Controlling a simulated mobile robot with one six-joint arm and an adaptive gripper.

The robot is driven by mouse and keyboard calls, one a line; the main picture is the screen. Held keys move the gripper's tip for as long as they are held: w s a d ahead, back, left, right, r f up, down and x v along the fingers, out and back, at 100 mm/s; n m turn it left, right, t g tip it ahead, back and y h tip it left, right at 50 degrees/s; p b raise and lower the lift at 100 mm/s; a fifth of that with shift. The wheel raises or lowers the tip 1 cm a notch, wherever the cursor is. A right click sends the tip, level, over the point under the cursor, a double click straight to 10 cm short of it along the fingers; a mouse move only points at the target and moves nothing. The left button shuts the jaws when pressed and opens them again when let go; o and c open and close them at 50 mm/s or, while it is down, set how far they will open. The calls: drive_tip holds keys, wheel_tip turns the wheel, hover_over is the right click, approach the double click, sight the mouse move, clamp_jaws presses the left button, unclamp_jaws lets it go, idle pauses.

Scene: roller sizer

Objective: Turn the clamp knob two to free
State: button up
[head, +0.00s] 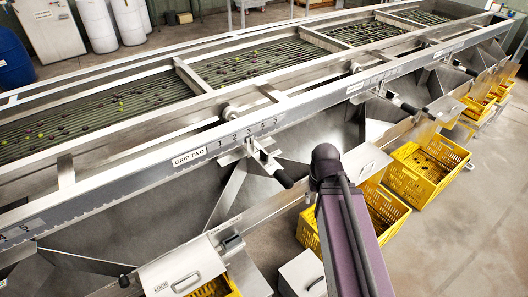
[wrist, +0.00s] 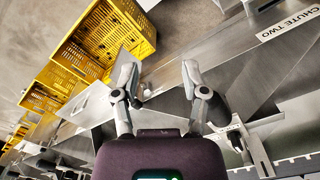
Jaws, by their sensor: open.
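The clamp fitting (head: 262,152) of section two hangs under the numbered scale, right of the GRIP TWO label, in the head view. A rod with a dark end (head: 285,179) runs from it down toward my arm. I cannot tell for sure which part is the clamp knob. In the wrist view a pale bracket with small fittings (wrist: 236,130) shows right of my gripper. My gripper (wrist: 157,76) is open, its two fingers wide apart, with nothing held between them. In the head view my arm hides the gripper.
Yellow crates (head: 425,170) stand on the floor below the machine, also at upper left in the wrist view (wrist: 105,40). A CHUTE TWO label (wrist: 288,26) is on a sloping metal plate. A long steel rail (head: 130,180) runs along the machine. Open floor lies at right.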

drive_tip(key=o, duration=0.5)
drive_tip(key=shift+w, duration=0.1)
drive_tip(key=shift+c, duration=0.2)
drive_tip(key=shift+o, duration=0.7)
drive_tip(key=shift+w+a+r, duration=0.1)
drive_tip(key=shift+w+r, duration=0.05)
drive_tip(key=shift+w, duration=0.05)
wheel_tip(320, 180, up, 12)
drive_tip(key=m+p, duration=1.1)
drive_tip(key=p, duration=0.1)
hover_over(264, 151)
drive_tip(key=shift+f, duration=0.25)
wheel_tip(264, 151, down, 14)
drive_tip(key=b, duration=1.3)
drive_tip(key=shift+r+b, duration=0.2)
drive_tip(key=shift+b, duration=0.15)
